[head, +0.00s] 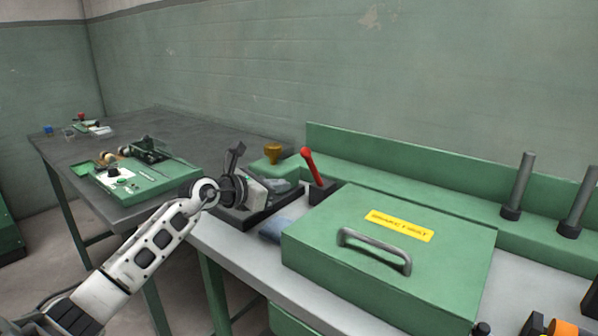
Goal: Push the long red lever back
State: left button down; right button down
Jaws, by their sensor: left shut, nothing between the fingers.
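The long red lever (312,166) rises from a dark base behind the left end of the green box and leans to the left at its top. My left arm comes in from the lower left. My left gripper (235,158) is shut and empty, with its dark fingers pointing up. It is to the left of the red lever, apart from it in the picture, above a dark tray. My right gripper is not in view.
A green box (330,245) with a grey handle and yellow label fills the bench's middle. A brass-coloured knob (272,152) stands left of the lever. Dark posts (518,185) rise at the right. A grey table (170,125) with a green panel is at the left.

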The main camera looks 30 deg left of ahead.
aim_at(315, 172)
pick_arm(q)
jog(key=w+d+r+p, duration=0.1)
jog(key=w, duration=0.5)
jog(key=shift+d, duration=0.4)
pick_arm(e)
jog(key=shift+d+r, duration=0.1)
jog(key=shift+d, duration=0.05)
pick_arm(q)
jog(key=shift+r, duration=0.15)
